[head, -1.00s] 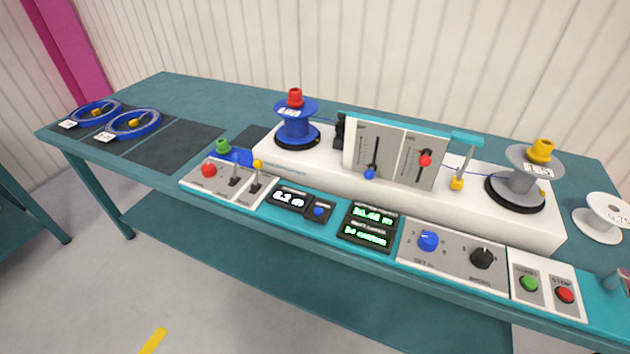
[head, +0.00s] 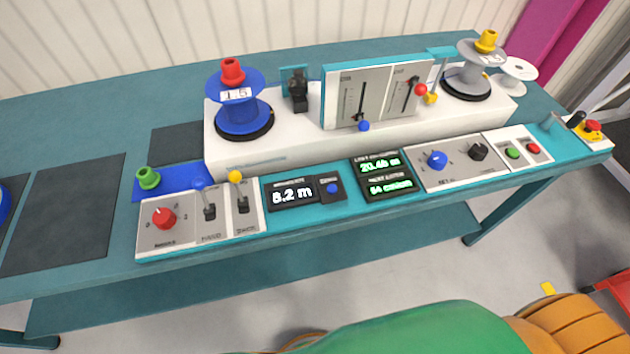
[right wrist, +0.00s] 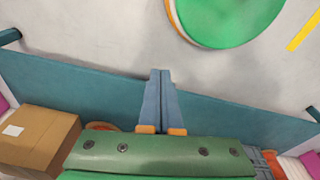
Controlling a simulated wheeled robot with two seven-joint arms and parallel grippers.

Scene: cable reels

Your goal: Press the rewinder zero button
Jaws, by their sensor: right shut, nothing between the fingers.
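A small blue button (head: 332,188) sits in a dark square panel on the front of the teal bench. It is just right of a black display (head: 291,193) that reads 8.2 m; its label is too small to read. My right gripper (right wrist: 160,75) shows in the right wrist view only, its blue-grey fingers shut together and empty. Its fingertips are over grey floor beside a teal surface (right wrist: 85,90), and no button shows there. My left gripper is in neither current view.
Levers with a blue knob (head: 198,184) and a yellow knob (head: 235,177) stand left of the display. A green-lit double display (head: 383,175) is to its right. Blue (head: 238,105) and grey (head: 469,72) reels stand behind. A cardboard box (right wrist: 35,140) shows in the wrist view.

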